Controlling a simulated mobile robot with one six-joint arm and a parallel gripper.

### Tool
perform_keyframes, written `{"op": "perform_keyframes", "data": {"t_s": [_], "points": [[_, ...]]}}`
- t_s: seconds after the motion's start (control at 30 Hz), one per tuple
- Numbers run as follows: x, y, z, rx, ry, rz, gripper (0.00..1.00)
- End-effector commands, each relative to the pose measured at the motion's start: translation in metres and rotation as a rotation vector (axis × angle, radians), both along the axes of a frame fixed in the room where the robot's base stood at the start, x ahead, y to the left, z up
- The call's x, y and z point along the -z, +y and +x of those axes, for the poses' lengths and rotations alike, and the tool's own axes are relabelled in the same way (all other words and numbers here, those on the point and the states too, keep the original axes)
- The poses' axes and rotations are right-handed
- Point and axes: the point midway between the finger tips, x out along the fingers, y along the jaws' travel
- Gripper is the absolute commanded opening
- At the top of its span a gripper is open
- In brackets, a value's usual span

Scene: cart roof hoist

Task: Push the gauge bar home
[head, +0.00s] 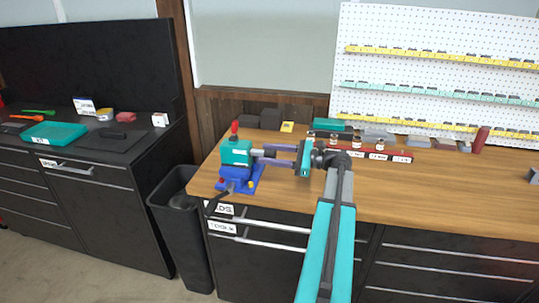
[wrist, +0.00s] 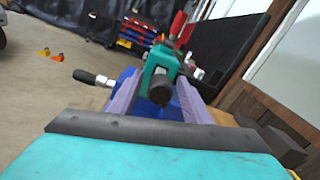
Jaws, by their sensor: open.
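The gauge bar (wrist: 160,92) shows in the wrist view as a dark round end sticking out of the teal head of a fixture (wrist: 166,58). In the head view the grey bar (head: 257,153) projects from the right side of the teal fixture (head: 235,152), which stands on a blue base at the bench's left end. My gripper (head: 264,153) is open, its purple fingers either side of the bar's end. In the wrist view the fingers (wrist: 160,84) flank the bar with gaps visible. How deep the bar sits inside the fixture is hidden.
A red-tipped lever (head: 235,128) rises from the fixture and a black handle (head: 216,202) reaches past the bench's front edge. Dark blocks (head: 271,118) and a red rack (head: 385,154) stand behind my arm. The front right benchtop (head: 450,190) is clear.

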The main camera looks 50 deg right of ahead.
Motion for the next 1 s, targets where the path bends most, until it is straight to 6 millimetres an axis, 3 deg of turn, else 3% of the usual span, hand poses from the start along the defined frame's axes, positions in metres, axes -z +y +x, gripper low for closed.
{"op": "perform_keyframes", "data": {"t_s": [0.27, 1.0], "points": [[0.001, -0.011, -0.016, 0.001, -0.001, -0.001, 0.44], [0.001, -0.068, -0.108, 0.001, 0.0, 0.0, 0.44]]}}
